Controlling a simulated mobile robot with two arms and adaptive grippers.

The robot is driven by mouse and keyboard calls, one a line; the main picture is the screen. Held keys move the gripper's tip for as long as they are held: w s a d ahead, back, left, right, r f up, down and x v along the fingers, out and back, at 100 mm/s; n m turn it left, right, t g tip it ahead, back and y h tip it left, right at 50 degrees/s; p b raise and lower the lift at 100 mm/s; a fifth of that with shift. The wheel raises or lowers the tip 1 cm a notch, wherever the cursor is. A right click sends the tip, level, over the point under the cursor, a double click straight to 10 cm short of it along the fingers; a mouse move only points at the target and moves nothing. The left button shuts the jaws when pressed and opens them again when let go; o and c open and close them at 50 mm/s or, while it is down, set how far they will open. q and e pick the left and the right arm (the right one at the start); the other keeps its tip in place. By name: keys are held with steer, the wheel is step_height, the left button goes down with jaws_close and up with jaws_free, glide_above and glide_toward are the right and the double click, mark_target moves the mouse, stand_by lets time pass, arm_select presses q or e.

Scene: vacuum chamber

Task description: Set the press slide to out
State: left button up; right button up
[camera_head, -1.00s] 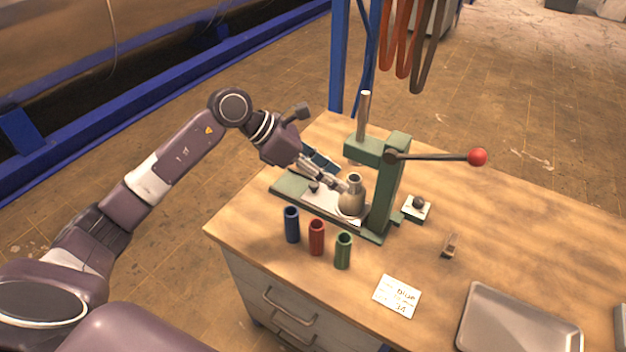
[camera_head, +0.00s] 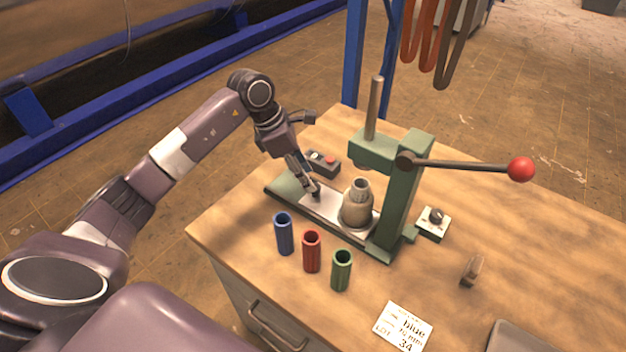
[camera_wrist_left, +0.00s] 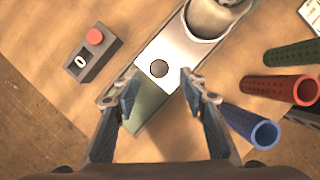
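The press slide (camera_head: 335,206) is a pale metal plate in the green base of the press (camera_head: 401,195). It carries a dark round knob (camera_wrist_left: 159,69) at its outer end and a metal holder (camera_head: 357,208) at its other end, beneath the ram. My left gripper (camera_head: 311,190) points down at the knob end. In the left wrist view my left gripper (camera_wrist_left: 158,88) is open, its fingers apart with the knob in view between and just beyond the tips. Whether they touch it, I cannot tell. My right gripper is not in view.
Blue (camera_head: 284,234), red (camera_head: 312,251) and green (camera_head: 341,270) tubes stand in front of the press. A box with a red button (camera_head: 323,163) sits behind the slide. The press lever (camera_head: 465,166) sticks out right. A card (camera_head: 403,327) lies at the front.

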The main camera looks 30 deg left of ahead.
arm_select(q)
steer(key=x, duration=0.3)
steer(key=shift+w+d+f+p, duration=0.15)
steer(key=shift+f+p, duration=0.05)
steer(key=shift+p, duration=0.15)
steer(key=shift+f, duration=0.2)
steer(key=c, duration=0.7)
jaws_close()
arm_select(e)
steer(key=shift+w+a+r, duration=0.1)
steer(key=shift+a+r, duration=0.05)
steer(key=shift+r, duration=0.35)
